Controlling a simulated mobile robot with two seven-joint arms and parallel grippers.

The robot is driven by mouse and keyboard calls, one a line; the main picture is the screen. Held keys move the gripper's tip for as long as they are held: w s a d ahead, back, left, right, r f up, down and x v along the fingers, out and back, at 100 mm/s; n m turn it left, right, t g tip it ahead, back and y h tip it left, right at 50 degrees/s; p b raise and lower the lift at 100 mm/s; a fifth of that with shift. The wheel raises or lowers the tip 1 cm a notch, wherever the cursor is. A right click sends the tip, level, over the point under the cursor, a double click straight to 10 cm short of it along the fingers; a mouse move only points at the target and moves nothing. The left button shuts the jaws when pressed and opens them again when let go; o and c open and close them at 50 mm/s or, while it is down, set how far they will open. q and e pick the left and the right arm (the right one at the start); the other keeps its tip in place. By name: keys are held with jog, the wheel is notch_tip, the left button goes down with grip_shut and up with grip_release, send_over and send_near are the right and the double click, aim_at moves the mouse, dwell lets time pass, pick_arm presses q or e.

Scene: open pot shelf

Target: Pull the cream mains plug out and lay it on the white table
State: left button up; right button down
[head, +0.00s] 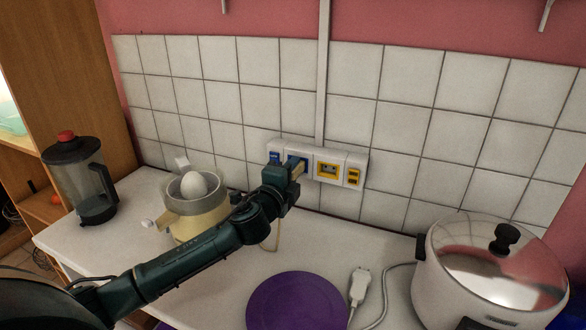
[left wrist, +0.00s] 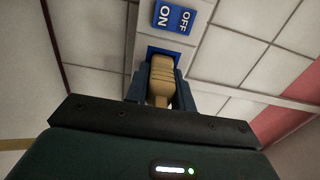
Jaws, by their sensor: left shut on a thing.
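The cream mains plug (left wrist: 160,82) shows in the left wrist view, at the blue socket (left wrist: 165,52) in the wall strip. My left gripper (left wrist: 160,95) is shut on the plug, one finger on each side of it. In the head view my left gripper (head: 297,168) is at the wall strip and hides most of the plug. Whether the plug's pins are fully in the socket cannot be told. A cream cord hangs below the gripper. The white table (head: 215,285) stands below the strip. My right gripper is not in view.
The socket strip also has a yellow socket (head: 328,170) and a blue ON/OFF switch (left wrist: 173,17). A cream juicer (head: 182,222), a blender (head: 82,180), a purple disc (head: 297,303), a white plug with a cord (head: 359,284) and a white cooker (head: 490,275) stand or lie on the table.

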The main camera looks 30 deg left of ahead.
pick_arm(q)
grip_shut()
jog(key=shift+s, duration=0.1)
jog(key=shift+s+d+p, duration=0.15)
jog(key=shift+s+p, duration=0.35)
jog(key=shift+s, duration=2.4)
